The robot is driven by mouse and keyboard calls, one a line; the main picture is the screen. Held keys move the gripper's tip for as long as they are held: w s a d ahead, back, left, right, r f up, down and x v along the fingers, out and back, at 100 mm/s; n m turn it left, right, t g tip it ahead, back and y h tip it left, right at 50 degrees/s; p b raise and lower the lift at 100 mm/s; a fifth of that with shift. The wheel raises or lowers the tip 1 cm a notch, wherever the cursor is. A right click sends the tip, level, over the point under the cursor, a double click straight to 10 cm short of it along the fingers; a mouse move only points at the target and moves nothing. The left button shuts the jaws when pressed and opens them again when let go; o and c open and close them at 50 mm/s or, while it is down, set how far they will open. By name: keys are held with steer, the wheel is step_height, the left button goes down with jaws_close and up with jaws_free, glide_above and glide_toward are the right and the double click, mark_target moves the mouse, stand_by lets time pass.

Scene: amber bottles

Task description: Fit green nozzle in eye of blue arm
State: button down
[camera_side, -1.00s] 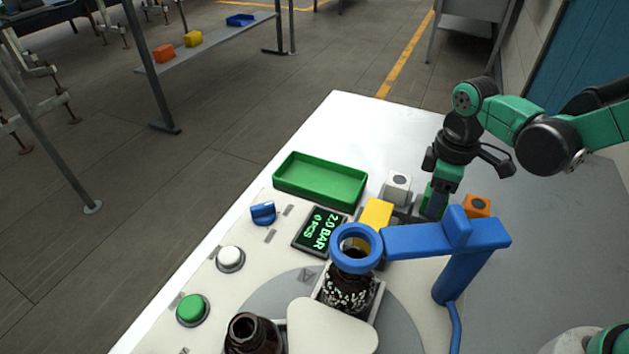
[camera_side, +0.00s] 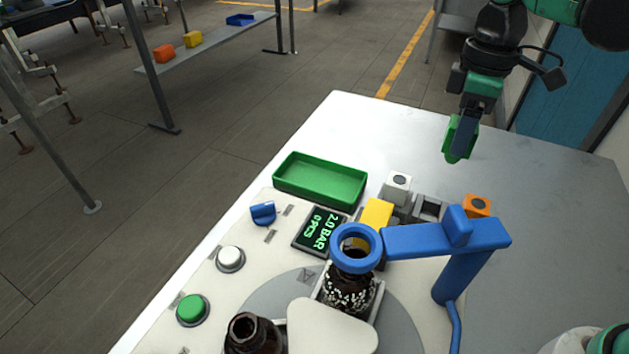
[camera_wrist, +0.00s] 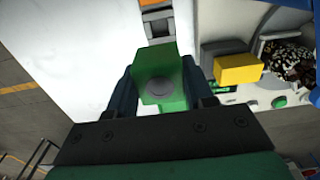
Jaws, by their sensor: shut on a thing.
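My gripper (camera_side: 463,137) is shut on the green nozzle (camera_side: 455,147) and holds it up above the back of the table. In the wrist view the nozzle (camera_wrist: 158,68) sits between the two fingers, with a grey round spot on its face. The blue arm (camera_side: 425,239) stands at the front right, with its ring-shaped eye (camera_side: 342,256) at its left end. The eye is empty and lies over a dark bottle (camera_side: 350,290) filled with white-speckled pieces. My gripper is behind, right of and above the eye, well apart from it.
A nozzle rack has a white block (camera_side: 397,186), a yellow block (camera_side: 376,215), an orange block (camera_side: 477,205) and an empty grey slot (camera_side: 429,209). A green tray (camera_side: 320,182), a display (camera_side: 319,232) and a second bottle (camera_side: 252,335) are left. The table's back right is clear.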

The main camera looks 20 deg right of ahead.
step_height(320, 180, up, 7)
steer(key=shift+r, duration=0.1)
steer(key=s+a+r+n, duration=0.1)
steer(key=s+a+n, duration=0.3)
steer(key=a, duration=0.6)
steer(key=s+a+r+n, duration=0.1)
steer(key=s+a+n, duration=0.1)
steer(key=s+a, duration=0.55)
steer(key=shift+w+a+f, duration=0.3)
steer(key=shift+w+f, duration=0.05)
steer(key=shift+f, duration=0.5)
steer(key=shift+w+a+f, duration=0.35)
steer(key=shift+f, duration=0.5)
steer(key=shift+w+a+f, duration=0.3)
steer(key=shift+w+f, duration=0.05)
steer(key=shift+f, duration=0.5)
steer(key=shift+f, duration=1.15)
jaws_free()
